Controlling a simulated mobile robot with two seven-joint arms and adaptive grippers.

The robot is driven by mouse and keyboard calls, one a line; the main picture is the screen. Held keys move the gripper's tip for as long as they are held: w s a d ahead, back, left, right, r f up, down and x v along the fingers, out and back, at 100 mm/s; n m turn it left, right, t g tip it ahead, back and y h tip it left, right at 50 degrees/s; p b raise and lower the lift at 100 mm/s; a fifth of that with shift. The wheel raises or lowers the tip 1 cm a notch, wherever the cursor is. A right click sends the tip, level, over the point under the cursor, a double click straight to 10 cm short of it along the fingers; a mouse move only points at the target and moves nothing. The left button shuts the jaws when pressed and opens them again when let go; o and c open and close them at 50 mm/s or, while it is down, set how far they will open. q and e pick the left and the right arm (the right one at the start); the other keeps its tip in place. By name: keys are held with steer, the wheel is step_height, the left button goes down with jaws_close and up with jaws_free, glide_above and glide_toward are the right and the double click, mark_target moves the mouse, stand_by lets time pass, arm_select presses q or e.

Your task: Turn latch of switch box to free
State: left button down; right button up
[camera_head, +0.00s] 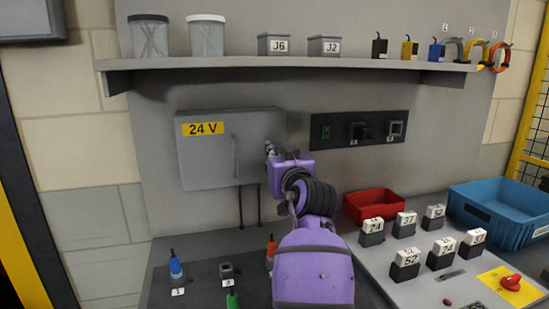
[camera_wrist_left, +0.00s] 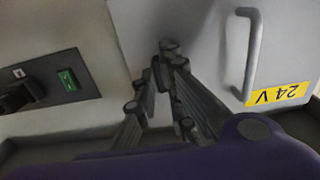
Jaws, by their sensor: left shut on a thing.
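The switch box (camera_head: 210,165) is a grey wall box with a yellow "24 V" label and a vertical bar handle (camera_head: 235,157). Its door looks closed. In the left wrist view the box (camera_wrist_left: 205,35) fills the upper right, with its handle (camera_wrist_left: 252,50) and upside-down label. My left gripper (camera_head: 270,149) is at the box's right edge, beside the handle and apart from it. In the wrist view the fingertips (camera_wrist_left: 169,50) are close together at the door edge, shut on the latch, which they mostly hide. I cannot tell the latch's angle. My right gripper is not in view.
A dark socket panel (camera_head: 358,129) is on the wall right of the box. A shelf (camera_head: 290,63) with jars and small boxes runs above. Below stand several coloured plugs, a red bin (camera_head: 375,206), a blue crate (camera_head: 505,213) and numbered blocks.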

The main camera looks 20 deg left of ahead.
arm_select(q)
steer(key=c, duration=1.8)
jaws_free()
steer(key=shift+c, duration=0.2)
steer(key=shift+s, duration=0.1)
steer(key=v, duration=1.2)
